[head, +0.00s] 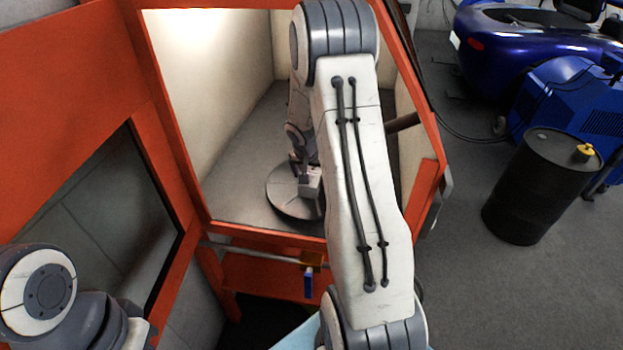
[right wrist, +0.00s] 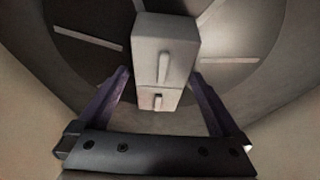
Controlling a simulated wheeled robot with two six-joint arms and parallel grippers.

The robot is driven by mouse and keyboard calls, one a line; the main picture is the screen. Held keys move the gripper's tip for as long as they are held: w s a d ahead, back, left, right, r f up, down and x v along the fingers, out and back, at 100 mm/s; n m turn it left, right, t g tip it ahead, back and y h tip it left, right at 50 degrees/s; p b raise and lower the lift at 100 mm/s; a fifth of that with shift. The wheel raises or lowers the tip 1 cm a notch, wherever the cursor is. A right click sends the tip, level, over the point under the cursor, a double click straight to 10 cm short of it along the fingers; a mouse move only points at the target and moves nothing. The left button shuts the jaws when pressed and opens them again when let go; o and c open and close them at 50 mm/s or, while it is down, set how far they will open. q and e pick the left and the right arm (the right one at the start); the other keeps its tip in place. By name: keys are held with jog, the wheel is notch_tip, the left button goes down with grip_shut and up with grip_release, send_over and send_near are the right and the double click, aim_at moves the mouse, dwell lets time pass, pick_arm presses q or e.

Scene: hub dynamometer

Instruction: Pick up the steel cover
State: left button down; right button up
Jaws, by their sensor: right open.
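The steel cover (head: 283,200) is a round grey disc lying on the floor of the orange-framed chamber in the head view. In the right wrist view the cover (right wrist: 235,65) fills the far background, with pale radial bars and a light grey block handle (right wrist: 165,50) standing up from it. My right gripper (right wrist: 160,76) is open, with one dark finger on each side of the block. I cannot tell whether the fingers touch it. In the head view my right arm hides part of the cover and most of the gripper. My left gripper is out of view.
The chamber's orange frame (head: 172,120) surrounds the opening that my right arm reaches through. An orange shelf (head: 262,277) with a blue-handled item (head: 308,282) is below the opening. A black drum (head: 540,185) and a blue car (head: 520,45) stand to the right.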

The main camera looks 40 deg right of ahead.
jog(key=shift+f, duration=0.1)
dwell(0.3)
grip_shut()
